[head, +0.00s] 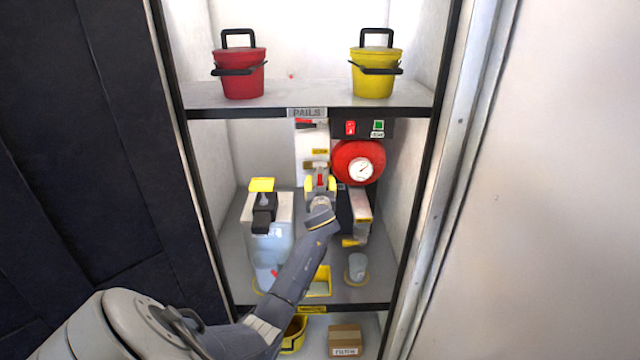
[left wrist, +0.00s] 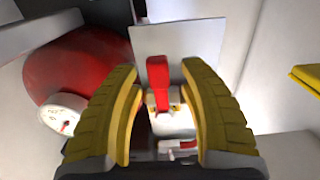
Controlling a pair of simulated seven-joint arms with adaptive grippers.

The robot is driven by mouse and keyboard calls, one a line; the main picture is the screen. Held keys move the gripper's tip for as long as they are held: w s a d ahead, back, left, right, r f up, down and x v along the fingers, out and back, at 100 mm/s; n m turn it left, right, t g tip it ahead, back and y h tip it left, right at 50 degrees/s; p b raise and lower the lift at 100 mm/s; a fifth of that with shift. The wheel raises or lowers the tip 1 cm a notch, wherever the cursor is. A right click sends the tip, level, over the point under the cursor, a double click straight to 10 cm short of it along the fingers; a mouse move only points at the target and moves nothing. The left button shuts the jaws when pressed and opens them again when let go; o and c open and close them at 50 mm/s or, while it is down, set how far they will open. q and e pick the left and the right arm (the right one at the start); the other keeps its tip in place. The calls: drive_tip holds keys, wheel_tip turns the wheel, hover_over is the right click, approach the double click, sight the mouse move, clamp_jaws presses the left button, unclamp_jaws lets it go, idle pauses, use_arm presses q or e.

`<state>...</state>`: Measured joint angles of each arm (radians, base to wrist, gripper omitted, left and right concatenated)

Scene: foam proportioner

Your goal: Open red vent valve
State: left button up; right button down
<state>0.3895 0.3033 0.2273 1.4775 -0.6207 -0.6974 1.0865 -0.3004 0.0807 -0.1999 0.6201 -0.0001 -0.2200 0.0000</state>
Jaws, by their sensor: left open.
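A red valve handle (left wrist: 158,80) stands upright in the left wrist view, between the two yellow-padded fingers of my left gripper (left wrist: 158,74). Gaps show on both sides of it, and the jaws are open. Its lower end meets a pale metal fitting (left wrist: 174,124). In the head view my left gripper (head: 320,184) is at the panel, and the red handle (head: 321,180) shows between its fingers. How far the handle reaches into the jaws cannot be told. My right gripper is in neither view.
A red round tank with a gauge (head: 360,170) sits close right of the gripper. A white jug with a black top (head: 268,225) stands to the left. Red (head: 243,80) and yellow (head: 375,80) pails stand on the shelf above. A cup (head: 357,266) is below right.

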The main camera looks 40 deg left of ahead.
use_arm(q)
clamp_jaws()
idle(0.5)
